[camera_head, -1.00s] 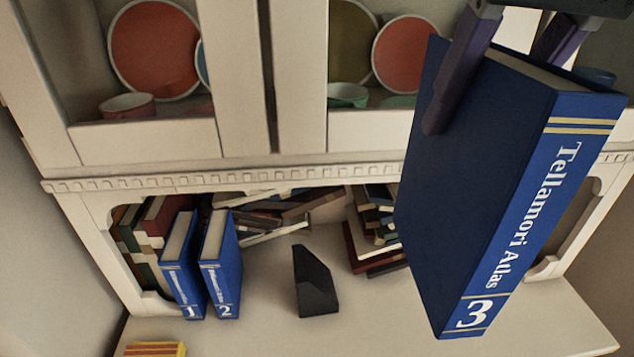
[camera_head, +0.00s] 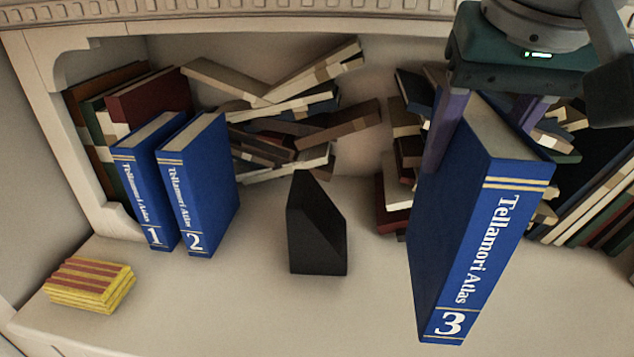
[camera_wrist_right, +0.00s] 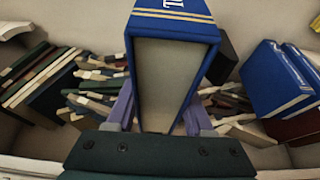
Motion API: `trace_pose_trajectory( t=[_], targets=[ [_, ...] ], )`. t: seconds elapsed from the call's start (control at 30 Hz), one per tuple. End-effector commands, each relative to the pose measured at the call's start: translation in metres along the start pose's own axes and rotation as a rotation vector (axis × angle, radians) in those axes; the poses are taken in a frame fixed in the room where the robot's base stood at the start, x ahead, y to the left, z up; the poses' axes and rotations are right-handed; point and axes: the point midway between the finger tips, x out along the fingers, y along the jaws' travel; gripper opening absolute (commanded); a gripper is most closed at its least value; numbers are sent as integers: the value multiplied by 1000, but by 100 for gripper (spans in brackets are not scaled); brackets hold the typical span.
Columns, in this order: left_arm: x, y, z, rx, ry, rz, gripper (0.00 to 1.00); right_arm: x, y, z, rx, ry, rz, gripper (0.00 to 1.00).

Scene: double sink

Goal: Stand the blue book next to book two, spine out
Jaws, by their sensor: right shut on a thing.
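The blue book, marked Tellamori Atlas 3 (camera_head: 475,245), hangs upright from my right gripper (camera_head: 485,130), its spine facing the camera. The gripper is shut on the book's upper end from above. In the right wrist view the book's top (camera_wrist_right: 168,85) fills the middle between the purple fingers. Book two (camera_head: 200,190) stands upright on the shelf at the left, spine facing out, right beside book one (camera_head: 145,195). Both also show at the right of the wrist view. The held book is well to the right of book two. My left gripper is not in view.
A black bookend (camera_head: 316,230) stands on the shelf between book two and the held book. Loose books (camera_head: 290,115) lie piled behind. Leaning books (camera_head: 600,205) are at the right. A yellow and red striped stack (camera_head: 90,284) lies at the front left.

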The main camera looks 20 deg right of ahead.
Motion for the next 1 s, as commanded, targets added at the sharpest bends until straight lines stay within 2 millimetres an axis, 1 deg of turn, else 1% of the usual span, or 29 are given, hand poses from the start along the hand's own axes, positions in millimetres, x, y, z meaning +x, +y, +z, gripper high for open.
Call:
trace_pose_trajectory(
  t=[0.03,0.23,0.3,0.53,0.7,0.77,1.0],
  targets=[
    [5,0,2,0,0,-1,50,9,0,3,2,1,1,0],
    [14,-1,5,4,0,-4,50,43,2,18,2,0,4,0],
    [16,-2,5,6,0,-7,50,51,1,21,2,1,3,0],
    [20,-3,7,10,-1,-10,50,68,1,28,1,1,3,0],
    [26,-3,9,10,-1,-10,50,90,1,37,1,1,4,0],
    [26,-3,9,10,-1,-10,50,93,1,38,1,2,2,0],
    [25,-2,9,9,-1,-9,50,92,1,38,1,2,1,0]
  ],
)
